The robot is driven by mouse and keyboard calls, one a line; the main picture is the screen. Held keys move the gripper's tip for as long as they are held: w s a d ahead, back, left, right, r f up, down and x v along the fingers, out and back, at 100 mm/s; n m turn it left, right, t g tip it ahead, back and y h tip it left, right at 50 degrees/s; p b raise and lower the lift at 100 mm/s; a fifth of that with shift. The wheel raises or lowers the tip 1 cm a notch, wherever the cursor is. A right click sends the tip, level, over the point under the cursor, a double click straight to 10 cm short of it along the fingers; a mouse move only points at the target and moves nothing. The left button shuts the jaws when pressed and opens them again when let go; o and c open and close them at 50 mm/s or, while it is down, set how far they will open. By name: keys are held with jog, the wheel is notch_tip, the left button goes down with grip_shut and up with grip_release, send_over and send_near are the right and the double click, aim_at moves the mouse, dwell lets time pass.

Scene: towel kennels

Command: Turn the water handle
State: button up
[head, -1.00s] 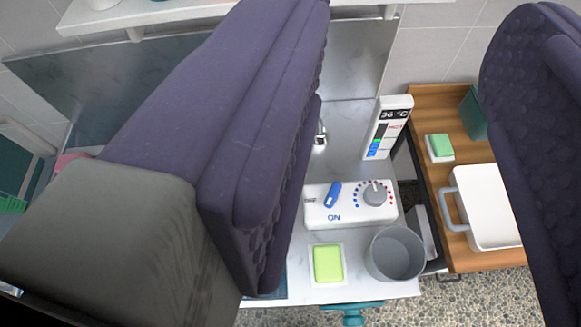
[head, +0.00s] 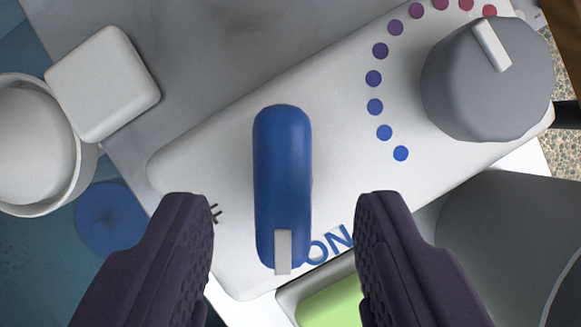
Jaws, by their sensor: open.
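The blue water handle (head: 283,170) sits on a white control panel (head: 215,150) in the middle of the head view. It lies upright in the picture, with a pale grey mark at its lower end beside the blue letters "ON" (head: 330,246). My gripper (head: 282,215) is open, with one dark purple finger on each side of the handle's lower end. Free space shows between each finger and the handle. Whether the fingers are level with the handle in depth, I cannot tell.
A grey dial (head: 475,90) with blue-to-red dots stands at the panel's upper right. A grey pot (head: 500,235) is at the lower right. A green block (head: 333,306) lies below the handle. A white block (head: 103,84) and a white cup (head: 35,150) are at the left.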

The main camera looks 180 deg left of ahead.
aim_at(283, 184)
jog(key=shift+x, duration=1.2)
grip_shut()
jog(key=shift+r, duration=0.1)
